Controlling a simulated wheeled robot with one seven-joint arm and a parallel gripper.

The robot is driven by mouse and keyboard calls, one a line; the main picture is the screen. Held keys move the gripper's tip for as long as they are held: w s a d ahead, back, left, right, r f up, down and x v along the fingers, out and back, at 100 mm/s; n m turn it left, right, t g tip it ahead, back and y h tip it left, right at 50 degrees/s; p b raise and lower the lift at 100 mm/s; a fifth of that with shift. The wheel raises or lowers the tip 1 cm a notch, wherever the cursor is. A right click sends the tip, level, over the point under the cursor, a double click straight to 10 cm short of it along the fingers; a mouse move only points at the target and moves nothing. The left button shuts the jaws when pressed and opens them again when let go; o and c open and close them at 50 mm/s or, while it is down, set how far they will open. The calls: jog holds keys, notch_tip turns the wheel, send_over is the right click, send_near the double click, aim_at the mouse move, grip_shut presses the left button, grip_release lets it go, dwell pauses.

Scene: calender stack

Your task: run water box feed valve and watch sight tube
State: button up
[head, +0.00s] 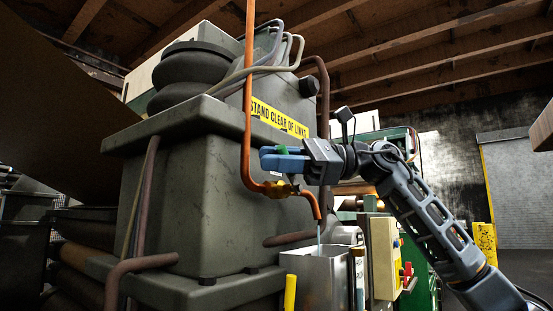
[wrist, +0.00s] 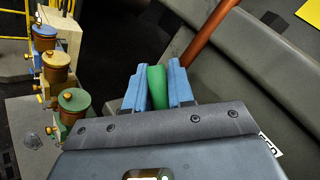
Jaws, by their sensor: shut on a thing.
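A copper feed pipe (head: 246,90) runs down the grey housing to a brass valve (head: 278,189) and ends in a downturned spout (head: 314,206). A thin pale-blue stream (head: 318,232) falls from the spout into an open steel water box (head: 312,272). My gripper (head: 272,158) is above the valve, its blue fingers shut on a green handle (head: 281,149). In the wrist view the green handle (wrist: 157,87) stands between both fingers. A slim upright tube (head: 359,282) beside the box may be the sight tube; its level is too small to read.
The grey housing (head: 165,205) stands close behind my gripper, with a yellow warning label (head: 278,118). A cream control box (head: 383,255) with buttons is right of the water box. In the wrist view, brass cylinders with coloured caps (wrist: 74,100) stand at left.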

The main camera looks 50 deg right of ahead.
jog(key=shift+d+b, duration=0.1)
jog(key=shift+b, duration=0.3)
grip_shut()
jog(key=d+m+t+y+b, duration=0.1)
jog(key=m+b, duration=0.1)
jog(key=d+r+m+t+y+b, duration=0.1)
jog(key=m+b, duration=0.1)
jog(key=shift+d+r+t, duration=0.15)
jog(key=shift+r+t, duration=0.15)
jog(key=shift+t, duration=0.1)
jog(key=shift+d+r+m+t+h+b, duration=0.3)
jog(key=shift+d+m+t+b, duration=0.4)
jog(key=shift+m+t, duration=0.6)
jog(key=shift+d+r+m+t+h+b, duration=0.1)
jog(key=shift+d+r+m+t+b, duration=0.3)
jog(key=shift+d+m+t, duration=0.85)
jog(key=shift+a+m, duration=0.35)
jog(key=o, duration=0.8)
grip_release()
jog(key=shift+w, duration=0.1)
jog(key=shift+c, duration=0.2)
